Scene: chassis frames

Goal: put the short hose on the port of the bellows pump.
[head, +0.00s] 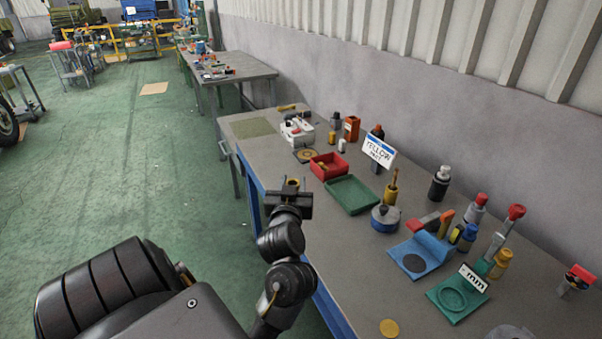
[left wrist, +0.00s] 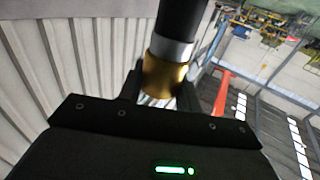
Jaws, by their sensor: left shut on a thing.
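My left gripper (head: 292,188) is upright beside the near left edge of the bench. In the left wrist view it is shut on a black tube with a silver band and a brass-coloured end (left wrist: 165,75), which looks like the short hose. My right gripper is out of view.
Several bottles and tools stand along the wall side. Green floor is clear left of the bench.

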